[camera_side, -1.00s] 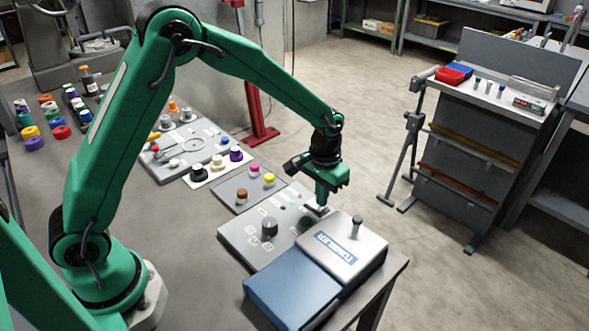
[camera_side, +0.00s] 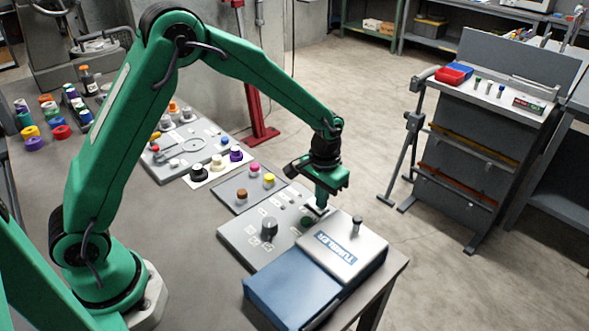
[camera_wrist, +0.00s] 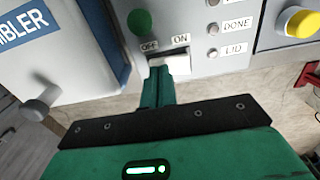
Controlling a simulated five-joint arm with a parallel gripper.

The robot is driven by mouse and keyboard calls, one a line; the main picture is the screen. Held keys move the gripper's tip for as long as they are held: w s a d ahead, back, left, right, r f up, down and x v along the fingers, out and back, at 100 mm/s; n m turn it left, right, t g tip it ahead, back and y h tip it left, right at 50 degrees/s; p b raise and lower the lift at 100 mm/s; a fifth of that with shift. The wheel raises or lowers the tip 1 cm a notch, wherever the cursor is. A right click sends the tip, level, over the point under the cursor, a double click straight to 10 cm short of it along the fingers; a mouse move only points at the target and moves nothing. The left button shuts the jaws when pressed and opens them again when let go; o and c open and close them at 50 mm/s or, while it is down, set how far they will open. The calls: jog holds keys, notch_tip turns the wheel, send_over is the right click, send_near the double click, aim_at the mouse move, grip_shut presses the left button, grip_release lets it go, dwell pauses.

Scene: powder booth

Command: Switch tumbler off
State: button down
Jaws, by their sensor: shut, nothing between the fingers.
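The tumbler's grey control panel (camera_side: 262,232) lies on the bench beside the blue and white tumbler box (camera_side: 350,245). In the wrist view, a white rocker switch (camera_wrist: 158,61) sits on the panel below the OFF label (camera_wrist: 149,46) and the ON label (camera_wrist: 181,39). My gripper (camera_side: 319,207) is over the switch at the panel's far right end. It also shows in the wrist view (camera_wrist: 172,68), shut and empty, its tips at the switch's near edge and covering part of it. I cannot tell which side of the switch is down, or whether the tips touch it.
A green button (camera_wrist: 140,22) is beside the OFF label. A grey dial (camera_side: 269,228) stands on the panel. The tumbler's knob (camera_side: 356,227) rises close to the right of my gripper. Another panel with coloured buttons (camera_side: 242,194) lies behind.

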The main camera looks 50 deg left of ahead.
jog(key=shift+r, duration=3.5)
jog(key=s+a+r+t, duration=0.1)
jog(key=s+a+r, duration=0.2)
jog(key=s+r, duration=0.25)
jog(key=s+a+r+t, duration=0.2)
jog(key=s+a+r, duration=0.1)
jog(key=s+r, duration=0.3)
jog(key=s+a+r+t, duration=0.1)
jog(key=s, duration=0.5)
jog(key=s+a+r+t, duration=0.1)
jog(key=s+a, duration=0.1)
jog(key=s, duration=0.4)
jog(key=shift+s+r+t, duration=0.3)
jog(key=shift+s+r, duration=0.05)
jog(key=shift+r, duration=0.05)
